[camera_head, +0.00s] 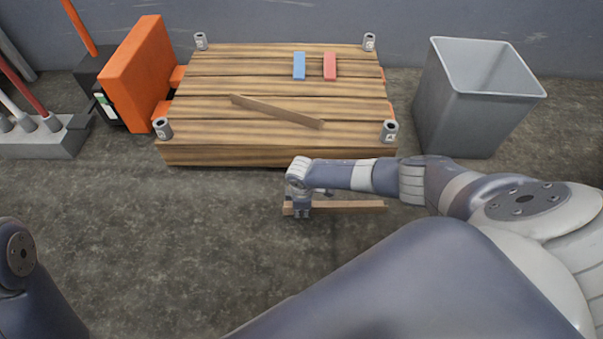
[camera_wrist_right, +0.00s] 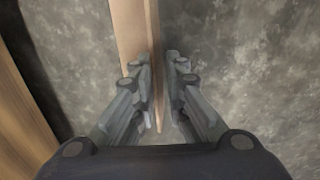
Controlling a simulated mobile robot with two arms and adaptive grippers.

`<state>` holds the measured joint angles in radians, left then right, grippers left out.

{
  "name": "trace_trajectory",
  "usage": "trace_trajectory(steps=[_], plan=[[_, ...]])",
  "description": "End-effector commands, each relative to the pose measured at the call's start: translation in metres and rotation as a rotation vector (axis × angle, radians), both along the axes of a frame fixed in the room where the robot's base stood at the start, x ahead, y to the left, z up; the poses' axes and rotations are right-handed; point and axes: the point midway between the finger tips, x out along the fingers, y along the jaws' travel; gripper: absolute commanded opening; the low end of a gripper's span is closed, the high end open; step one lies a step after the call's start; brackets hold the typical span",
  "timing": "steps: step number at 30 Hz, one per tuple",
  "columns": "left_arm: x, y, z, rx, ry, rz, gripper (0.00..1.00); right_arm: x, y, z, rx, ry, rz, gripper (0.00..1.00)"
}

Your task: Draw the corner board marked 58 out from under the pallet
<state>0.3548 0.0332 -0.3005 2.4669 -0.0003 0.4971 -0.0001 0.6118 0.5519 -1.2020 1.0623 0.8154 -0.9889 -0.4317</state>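A long brown corner board (camera_head: 345,206) lies on the floor in front of the wooden pallet (camera_head: 225,154), clear of its front edge. No number is readable on it. My right gripper (camera_head: 302,212) is low over the board's left end. In the right wrist view the fingers (camera_wrist_right: 159,65) are apart, one on each side of the board's upright flange (camera_wrist_right: 154,35), with a gap at the right finger. Another brown board (camera_head: 277,111) lies slantwise on top of the pallet. Only a link of my left arm shows at the lower left; its gripper is out of view.
Grey cans (camera_head: 389,131) stand at the pallet's corners. A blue block (camera_head: 299,66) and a red block (camera_head: 330,67) lie on top. A grey bin (camera_head: 460,110) stands right; an orange panel (camera_head: 137,72) and a tool holder (camera_head: 40,143) are left. The front floor is free.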

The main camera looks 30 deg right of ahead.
Motion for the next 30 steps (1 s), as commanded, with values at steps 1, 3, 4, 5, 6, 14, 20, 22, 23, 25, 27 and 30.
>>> trace_trajectory(steps=[1,3,4,5,6,14,20,22,23,25,27,30], plan=[[0.0,0.0,0.0,0.0,0.0,0.0,0.0,0.0,0.0,0.0,0.0,0.0,0.0,0.28],[0.0,0.0,0.0,0.0,0.0,0.0,0.0,0.0,0.0,0.0,0.0,0.0,0.0,0.28],[0.0,0.0,0.0,0.0,0.0,0.0,0.0,0.0,0.0,0.0,0.0,0.0,0.0,0.28],[0.0,0.0,0.0,0.0,0.0,0.0,0.0,0.0,0.0,0.0,0.0,0.0,0.0,0.28],[0.0,0.0,0.0,0.0,0.0,0.0,0.0,0.0,0.0,0.0,0.0,0.0,0.0,0.28],[0.0,0.001,0.0,-0.001,-0.001,0.0,0.0,0.0,0.0,0.005,0.0,0.0,0.0,0.28],[0.0,0.0,0.0,-0.001,-0.001,0.0,0.0,-0.002,0.001,0.028,0.002,-0.001,0.001,0.28],[0.0,0.0,0.0,-0.001,-0.001,0.0,0.0,-0.003,0.002,0.04,0.002,-0.002,0.001,0.28],[0.0,0.0,0.0,-0.001,-0.001,0.0,0.0,-0.004,0.002,0.046,0.002,-0.001,0.0,0.28],[0.0,0.0,0.0,-0.001,-0.001,0.0,0.0,-0.005,0.003,0.058,0.0,-0.001,0.002,0.28],[0.0,0.0,0.0,-0.001,-0.001,0.0,0.0,-0.006,0.004,0.072,0.001,-0.002,0.001,0.28],[0.0,0.0,0.0,-0.001,-0.001,0.0,0.0,-0.008,0.005,0.089,0.001,-0.002,0.002,0.28]])
